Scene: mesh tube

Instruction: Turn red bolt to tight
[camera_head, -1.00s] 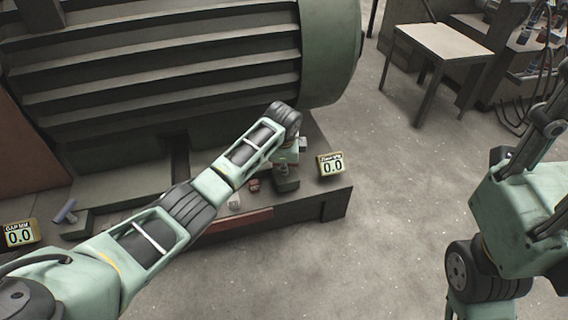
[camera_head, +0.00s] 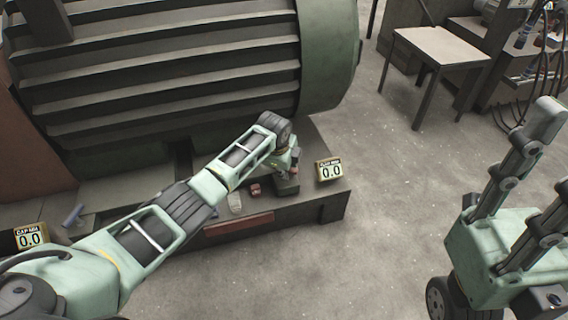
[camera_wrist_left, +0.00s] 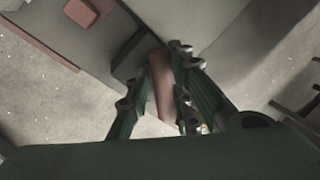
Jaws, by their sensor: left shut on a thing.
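In the left wrist view a dull red, rod-like piece, which looks like the red bolt (camera_wrist_left: 161,84), stands between the two green fingers of my left gripper (camera_wrist_left: 155,90). The gripper is shut on it. In the head view my left gripper (camera_head: 291,162) is low at the right end of the motor base, and it largely hides the bolt there. A yellow-framed gap display (camera_head: 330,170) just right of it reads 0.0. My right gripper (camera_head: 540,165) is at the right edge, away from the base, its fingers apart and partly cut off; nothing shows between them.
The big green ribbed motor (camera_head: 170,80) stands behind my left arm. A second gap display (camera_head: 29,238) at the left reads 0.0, near a purple-grey rod (camera_head: 73,215). A small red block (camera_head: 254,190) lies on the base. A small table (camera_head: 440,45) stands behind open floor.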

